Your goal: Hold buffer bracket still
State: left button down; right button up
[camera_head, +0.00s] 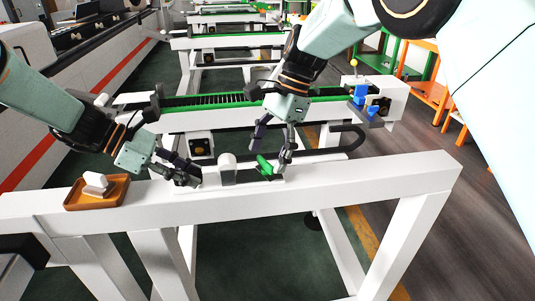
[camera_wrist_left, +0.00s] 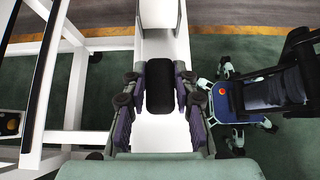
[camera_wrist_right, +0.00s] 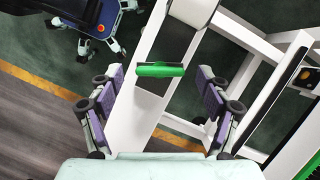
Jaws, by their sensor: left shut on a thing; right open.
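A white round-topped upright (camera_head: 228,168), seemingly part of the buffer bracket, stands on the white beam (camera_head: 340,190). My left gripper (camera_head: 190,177) is low at its left. In the left wrist view, its fingers close on a black rounded block (camera_wrist_left: 160,85), with a white upright (camera_wrist_left: 160,14) just beyond; I cannot tell whether the two are joined. A green cylinder (camera_head: 265,165) lies right of the upright. My right gripper (camera_head: 271,157) is open and empty above it. In the right wrist view, the green cylinder (camera_wrist_right: 160,70) is ahead of the spread fingers.
A brown tray (camera_head: 112,197) with a white block (camera_head: 96,183) sits on the beam's left. A conveyor (camera_head: 215,108) runs behind, with blue parts (camera_head: 361,94) at its right end. The beam's right part is clear.

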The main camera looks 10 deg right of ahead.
jog(key=shift+a+f, duration=0.1)
jog(key=shift+f, duration=0.2)
jog(key=shift+c, duration=0.4)
